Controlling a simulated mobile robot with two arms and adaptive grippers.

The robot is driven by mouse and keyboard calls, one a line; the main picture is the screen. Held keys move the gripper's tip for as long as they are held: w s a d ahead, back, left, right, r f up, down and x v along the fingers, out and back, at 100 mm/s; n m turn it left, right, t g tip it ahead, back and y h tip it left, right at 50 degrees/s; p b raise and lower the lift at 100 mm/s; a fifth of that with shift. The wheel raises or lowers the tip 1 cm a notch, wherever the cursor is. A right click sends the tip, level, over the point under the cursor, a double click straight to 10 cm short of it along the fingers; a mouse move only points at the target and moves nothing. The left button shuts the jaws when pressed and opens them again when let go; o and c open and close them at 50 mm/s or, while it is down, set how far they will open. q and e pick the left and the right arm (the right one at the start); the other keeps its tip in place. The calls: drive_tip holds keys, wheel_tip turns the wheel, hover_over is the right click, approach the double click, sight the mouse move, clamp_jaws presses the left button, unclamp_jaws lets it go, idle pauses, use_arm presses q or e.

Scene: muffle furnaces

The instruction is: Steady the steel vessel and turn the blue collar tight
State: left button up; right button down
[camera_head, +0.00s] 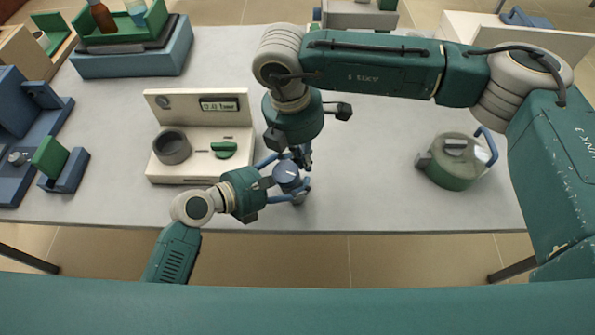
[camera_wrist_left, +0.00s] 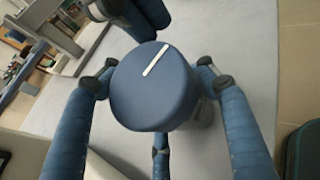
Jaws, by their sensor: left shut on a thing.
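The blue collar (camera_head: 286,174) is a round cap with a white line across its top; it is large in the left wrist view (camera_wrist_left: 152,92). It sits on the steel vessel (camera_wrist_left: 204,113), of which only a grey sliver shows beneath it.
A cream panel device (camera_head: 240,140) with a display, grey ring and green knob stands left of the vessel. A green round pot (camera_head: 455,170) with a blue handle stands at the right. Blue fixtures (camera_head: 45,135) fill the far left. Grey table (camera_head: 370,180) lies bare between vessel and pot.

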drive_tip(key=shift+s+d, duration=0.1)
drive_tip(key=shift+s, duration=0.25)
drive_tip(key=shift+d, duration=0.1)
idle(0.5)
wheel_tip(320, 180, up, 6)
idle(0.7)
drive_tip(key=shift+s, duration=0.1)
drive_tip(key=shift+h, duration=0.3)
drive_tip(key=a, duration=0.1)
drive_tip(key=w+a, duration=0.1)
drive_tip(key=w+a+r, duration=0.1)
drive_tip(key=a, duration=0.1)
drive_tip(key=shift+w, duration=0.15)
drive_tip(key=shift+w+f, duration=0.15)
drive_tip(key=shift+f, duration=0.05)
wheel_tip(320, 180, down, 6)
drive_tip(key=d, duration=0.1)
drive_tip(key=shift+w+d+f, duration=0.2)
drive_tip(key=shift+f, duration=0.05)
